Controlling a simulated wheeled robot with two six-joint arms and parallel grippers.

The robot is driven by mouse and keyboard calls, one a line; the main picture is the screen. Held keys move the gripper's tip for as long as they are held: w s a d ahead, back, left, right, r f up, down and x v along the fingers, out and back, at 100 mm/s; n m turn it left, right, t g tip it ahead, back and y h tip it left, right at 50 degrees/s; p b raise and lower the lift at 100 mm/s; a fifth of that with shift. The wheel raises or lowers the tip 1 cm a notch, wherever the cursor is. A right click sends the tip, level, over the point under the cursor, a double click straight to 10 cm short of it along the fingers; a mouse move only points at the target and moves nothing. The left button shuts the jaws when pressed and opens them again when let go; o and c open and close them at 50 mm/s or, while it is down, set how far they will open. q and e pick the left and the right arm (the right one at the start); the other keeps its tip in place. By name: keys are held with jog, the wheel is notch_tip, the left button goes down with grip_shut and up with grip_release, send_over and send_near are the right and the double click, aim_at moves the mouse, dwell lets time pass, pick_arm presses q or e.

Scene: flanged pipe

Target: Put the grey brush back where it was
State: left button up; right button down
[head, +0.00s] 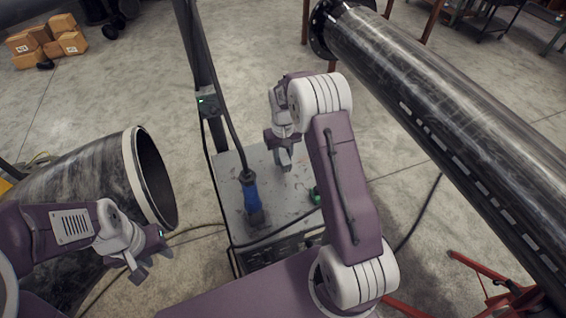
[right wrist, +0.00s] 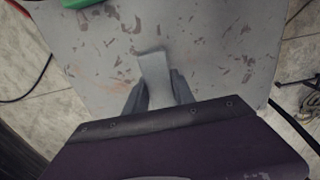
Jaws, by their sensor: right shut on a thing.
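The grey brush (right wrist: 154,72) is a light grey piece between the fingers of my right gripper (right wrist: 158,98) in the right wrist view. In the head view my right gripper (head: 281,150) points down over the grey cart top (head: 228,172), near its back right part. Most of the brush is hidden by the fingers, and I cannot tell whether it touches the cart top. My left gripper (head: 136,268) is at the lower left, beside the wide pipe end and away from the cart. Its fingers are too small to judge.
A blue-handled tool (head: 251,196) with a cable stands on the cart's left part. A green object (head: 316,196) is at its right edge. A wide dark pipe (head: 85,185) is left and a long flanged pipe (head: 450,110) right. The cart's post (head: 200,70) rises at its back left.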

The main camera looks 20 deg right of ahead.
notch_tip(320, 180, down, 4)
jog(key=shift+r+p, duration=0.1)
jog(key=shift+p, duration=0.35)
jog(key=shift+w, duration=0.1)
jog(key=shift+f, duration=0.2)
jog(key=c, duration=1.1)
grip_release()
jog(key=shift+o, duration=0.2)
